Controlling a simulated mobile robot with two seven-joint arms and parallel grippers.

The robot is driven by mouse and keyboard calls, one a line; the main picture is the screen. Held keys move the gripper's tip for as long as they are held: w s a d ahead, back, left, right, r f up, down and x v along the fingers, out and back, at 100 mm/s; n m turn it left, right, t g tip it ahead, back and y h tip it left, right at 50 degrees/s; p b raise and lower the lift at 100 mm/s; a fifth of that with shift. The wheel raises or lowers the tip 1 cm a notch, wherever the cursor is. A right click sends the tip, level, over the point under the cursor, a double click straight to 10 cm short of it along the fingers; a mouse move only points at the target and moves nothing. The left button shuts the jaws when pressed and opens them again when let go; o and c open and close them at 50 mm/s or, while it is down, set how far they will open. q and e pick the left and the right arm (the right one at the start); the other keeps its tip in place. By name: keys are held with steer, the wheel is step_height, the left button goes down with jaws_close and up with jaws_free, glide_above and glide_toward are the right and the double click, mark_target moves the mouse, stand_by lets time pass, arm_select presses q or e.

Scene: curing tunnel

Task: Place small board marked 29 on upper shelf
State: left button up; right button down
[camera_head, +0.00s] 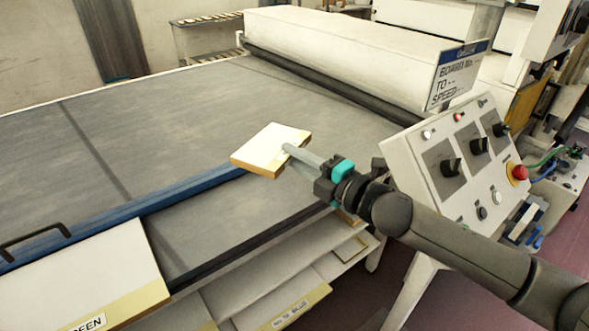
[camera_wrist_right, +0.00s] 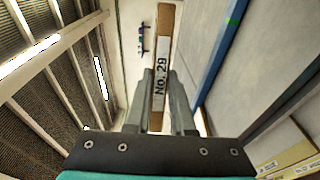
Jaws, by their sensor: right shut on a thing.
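The small board (camera_head: 272,147) is a pale slab with a yellowish edge. My right gripper (camera_head: 291,157) is shut on its near edge and holds it over the grey conveyor bed. In the right wrist view, the board (camera_wrist_right: 161,70) stands between the two fingers (camera_wrist_right: 161,100), and its edge label reads "No. 29". An open shelf with boards (camera_head: 290,300) lies below the conveyor's front edge, with one label partly readable. I cannot tell from these frames whether this is the upper shelf. My left gripper is not in view.
A sloped control panel (camera_head: 455,165) with knobs and a red button (camera_head: 519,172) stands right of the board. A blue rail (camera_head: 130,208) crosses the grey conveyor (camera_head: 190,120). A larger board (camera_head: 85,280) marked "...EEN" lies at front left. A white housing (camera_head: 340,50) spans the back.

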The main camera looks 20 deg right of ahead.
steer(key=shift+r, duration=0.25)
